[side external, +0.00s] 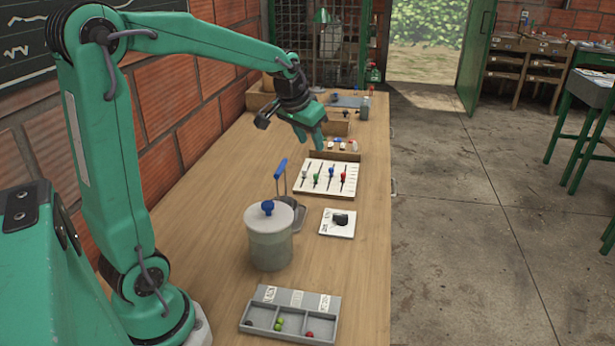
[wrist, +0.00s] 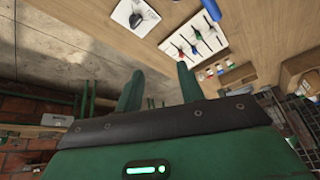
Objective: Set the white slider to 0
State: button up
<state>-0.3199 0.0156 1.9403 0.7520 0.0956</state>
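The slider board (side external: 323,193) is a white panel with several dark slots, lying on the bench in the side external view. Its white slider (side external: 304,175) is the leftmost knob, beside green, blue and red ones. The board also shows in the wrist view (wrist: 208,52), but the white knob and any scale marks are too small to tell there. My gripper (side external: 314,142) is above and behind the board, apart from it. In the wrist view its two fingers (wrist: 158,88) stand apart with nothing between them.
A three-part tray (side external: 263,330) is at the near end. A wooden box (side external: 334,156) with small items is behind the board.

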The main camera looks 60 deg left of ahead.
jog(key=w+a+f+n, duration=0.1)
jog(key=w+a+f, duration=0.5)
jog(key=a, duration=0.4)
jog(key=n+g, duration=0.1)
send_near(304, 170)
jog(key=shift+a+f+y, duration=0.15)
jog(key=shift+f+y, duration=0.1)
jog(key=shift+y, duration=0.15)
jog(key=shift+f, duration=0.15)
jog(key=shift+w+d+x, duration=0.1)
jog(key=shift+d+x, duration=0.05)
jog(key=shift+x, duration=1.7)
jog(key=shift+w+d+x, duration=0.1)
jog(key=shift+d+x, duration=0.05)
jog(key=shift+x, duration=1.75)
jog(key=shift+s, duration=0.1)
grip_shut()
